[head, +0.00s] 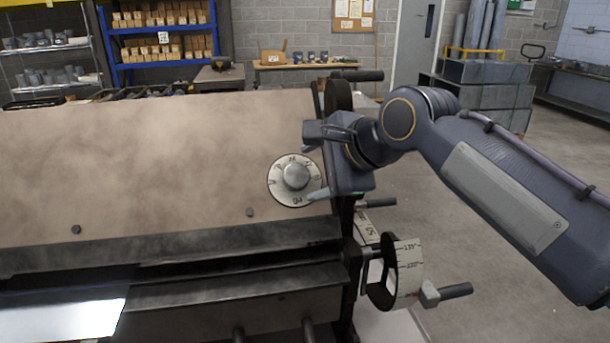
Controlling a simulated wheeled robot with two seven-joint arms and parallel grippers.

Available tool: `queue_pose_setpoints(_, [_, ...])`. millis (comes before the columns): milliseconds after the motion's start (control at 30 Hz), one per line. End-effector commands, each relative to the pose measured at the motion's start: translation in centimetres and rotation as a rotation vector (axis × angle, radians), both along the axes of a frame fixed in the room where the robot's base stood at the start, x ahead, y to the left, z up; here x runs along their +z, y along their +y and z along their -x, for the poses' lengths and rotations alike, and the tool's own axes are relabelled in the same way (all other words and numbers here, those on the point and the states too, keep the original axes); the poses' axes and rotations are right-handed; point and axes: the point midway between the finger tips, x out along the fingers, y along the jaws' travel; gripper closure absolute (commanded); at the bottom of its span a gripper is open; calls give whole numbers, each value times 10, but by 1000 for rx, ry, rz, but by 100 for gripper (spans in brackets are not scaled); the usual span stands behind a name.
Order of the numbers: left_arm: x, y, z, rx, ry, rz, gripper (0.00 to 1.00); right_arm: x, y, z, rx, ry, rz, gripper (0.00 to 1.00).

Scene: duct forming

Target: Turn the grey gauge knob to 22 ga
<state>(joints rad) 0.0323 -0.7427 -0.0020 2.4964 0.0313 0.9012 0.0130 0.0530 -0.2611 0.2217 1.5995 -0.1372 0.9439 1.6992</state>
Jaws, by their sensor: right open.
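The grey gauge knob (296,174) sits at the centre of a round white dial plate (281,195) on the machine's sloping brown panel. Dark marks ring the plate, but they are too small and tilted to read surely, so I cannot tell the knob's setting. My right gripper (315,164) is open just to the right of the knob. One finger is higher and the other is lower, over the dial's lower right edge. Nothing shows between the fingers, and the knob looks free of them. My left gripper is out of view.
A white graduated drum (407,271) with a handle (455,291) stands below my right arm at the machine's end. A black handle (357,76) juts out above. A bright metal sheet (62,318) lies at the lower left. Open floor (460,215) is to the right.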

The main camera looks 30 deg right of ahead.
Motion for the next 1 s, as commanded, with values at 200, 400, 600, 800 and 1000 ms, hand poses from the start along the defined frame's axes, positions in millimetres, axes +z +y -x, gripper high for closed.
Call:
queue_pose_setpoints(200, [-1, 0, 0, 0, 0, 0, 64, 17, -6, 22, 0, 1, 1, 35])
queue_pose_setpoints(400, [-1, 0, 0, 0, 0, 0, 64, 20, -6, 26, 1, 3, 0, 35])
queue_pose_setpoints(600, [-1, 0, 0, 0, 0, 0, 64, 19, -6, 26, 1, 3, 1, 35])
queue_pose_setpoints(800, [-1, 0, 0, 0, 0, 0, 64, 19, -6, 26, 3, 3, 5, 35])
queue_pose_setpoints(1000, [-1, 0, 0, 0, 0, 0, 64, -26, -5, 49, 157, 23, 181, 35])
